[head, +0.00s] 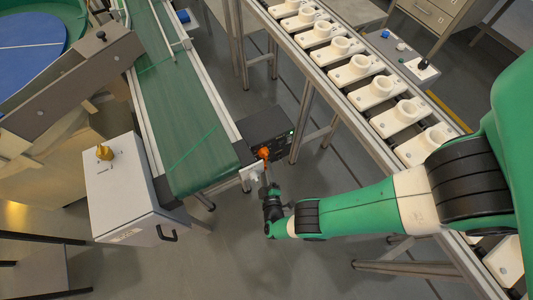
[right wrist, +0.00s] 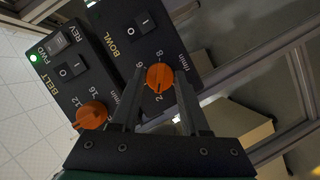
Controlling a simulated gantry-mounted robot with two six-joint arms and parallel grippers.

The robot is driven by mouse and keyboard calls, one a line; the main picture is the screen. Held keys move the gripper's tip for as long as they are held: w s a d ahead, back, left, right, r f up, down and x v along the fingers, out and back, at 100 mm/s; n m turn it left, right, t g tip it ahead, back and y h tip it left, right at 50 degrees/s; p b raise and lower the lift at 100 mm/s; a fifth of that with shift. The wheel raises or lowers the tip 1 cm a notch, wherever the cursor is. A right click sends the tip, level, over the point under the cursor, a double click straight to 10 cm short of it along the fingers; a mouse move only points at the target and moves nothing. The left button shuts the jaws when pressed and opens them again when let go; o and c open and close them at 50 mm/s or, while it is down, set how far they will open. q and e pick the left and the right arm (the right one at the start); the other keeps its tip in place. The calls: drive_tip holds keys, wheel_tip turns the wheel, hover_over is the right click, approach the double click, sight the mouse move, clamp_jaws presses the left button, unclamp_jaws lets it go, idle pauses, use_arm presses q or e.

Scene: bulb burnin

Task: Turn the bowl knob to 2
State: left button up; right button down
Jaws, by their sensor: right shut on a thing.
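The bowl knob (right wrist: 159,76) is a round orange dial on the black BOWL control box (right wrist: 131,22). Printed digits around it include 8, 6 and 2. I cannot read its pointer surely. My right gripper (right wrist: 157,82) has one finger on each side of this knob and is shut on it. In the head view my right gripper (head: 266,174) reaches the box at the end of the green belt, where an orange knob (head: 263,153) shows. My left gripper is not in view.
The BELT control box (right wrist: 68,72) stands beside it, with another orange knob (right wrist: 92,115), rocker switches and a lit green lamp (right wrist: 33,58). The green conveyor belt (head: 185,120) is close by. A rail with several white holders (head: 375,92) runs along the right.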

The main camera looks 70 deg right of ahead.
drive_tip(key=shift+f+n, duration=0.15)
drive_tip(key=shift+n, duration=0.15)
idle(0.4)
drive_tip(key=shift+c, duration=2)
unclamp_jaws()
drive_tip(key=p+v, duration=0.1)
drive_tip(key=v, duration=1)
drive_tip(key=shift+a, duration=0.3)
